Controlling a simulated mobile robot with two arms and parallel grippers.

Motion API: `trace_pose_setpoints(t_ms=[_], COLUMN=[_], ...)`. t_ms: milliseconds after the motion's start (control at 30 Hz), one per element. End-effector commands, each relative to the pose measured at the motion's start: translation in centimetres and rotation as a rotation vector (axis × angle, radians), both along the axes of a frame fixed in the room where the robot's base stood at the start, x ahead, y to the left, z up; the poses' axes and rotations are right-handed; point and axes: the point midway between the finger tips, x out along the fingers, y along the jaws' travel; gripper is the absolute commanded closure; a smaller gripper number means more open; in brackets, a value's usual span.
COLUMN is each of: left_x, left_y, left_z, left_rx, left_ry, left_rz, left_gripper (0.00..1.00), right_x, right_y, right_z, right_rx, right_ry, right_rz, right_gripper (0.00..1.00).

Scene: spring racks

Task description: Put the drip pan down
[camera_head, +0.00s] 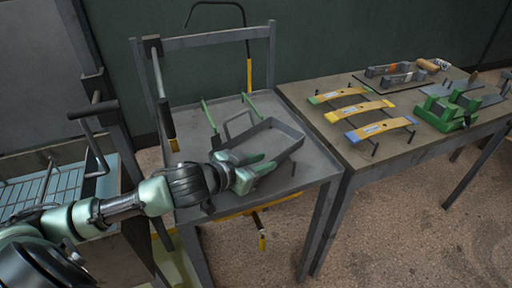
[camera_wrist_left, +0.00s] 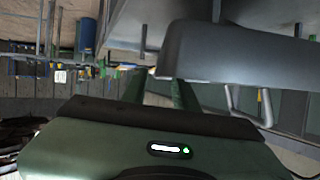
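The drip pan (camera_head: 283,147) is a shallow grey tray with a loop handle at its far-left end. In the head view it lies over the grey metal table on the left, slightly askew; I cannot tell whether its whole underside touches. My left gripper (camera_head: 257,164) is at the pan's near side, its green fingers parted and overlapping the pan's edge. In the left wrist view the pan (camera_wrist_left: 240,55) fills the upper right, and the left gripper (camera_wrist_left: 160,92) shows a clear gap between its fingers. The pan hides one fingertip there. My right gripper is not in view.
The grey table (camera_head: 310,168) has a back frame with hanging tools and two green bars (camera_head: 209,115) behind the pan. A wooden bench (camera_head: 345,148) to the right holds yellow leaf springs (camera_head: 360,110), a green fixture (camera_head: 447,110) and tools. A wire rack (camera_head: 45,190) stands left.

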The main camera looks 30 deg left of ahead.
Motion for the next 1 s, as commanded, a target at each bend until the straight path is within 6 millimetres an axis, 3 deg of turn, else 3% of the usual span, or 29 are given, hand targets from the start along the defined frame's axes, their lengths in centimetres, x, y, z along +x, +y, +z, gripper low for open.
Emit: trace_pose_setpoints(t_ms=[200, 533, 633, 667, 1000], left_x=[2.8, 3.5, 3.5, 3.5, 3.4], left_y=[-1.2, -1.4, -1.4, -1.4, -1.4], left_z=[-1.0, -1.5, -1.5, -1.5, -1.5], left_rx=[-0.002, 0.001, 0.001, 0.001, 0.001], left_ry=[-0.002, 0.000, 0.000, 0.000, 0.000], left_rz=[0.002, -0.001, -0.001, -0.001, 0.000], left_gripper=[0.71, 0.71, 0.96, 1.00, 1.00], right_x=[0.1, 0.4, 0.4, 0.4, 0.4], right_y=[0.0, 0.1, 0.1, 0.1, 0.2], right_z=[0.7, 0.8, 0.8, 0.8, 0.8], right_rx=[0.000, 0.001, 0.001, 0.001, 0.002], right_ry=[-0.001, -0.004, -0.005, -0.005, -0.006], right_rz=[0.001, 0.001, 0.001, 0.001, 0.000], right_gripper=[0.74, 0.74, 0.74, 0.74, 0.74])
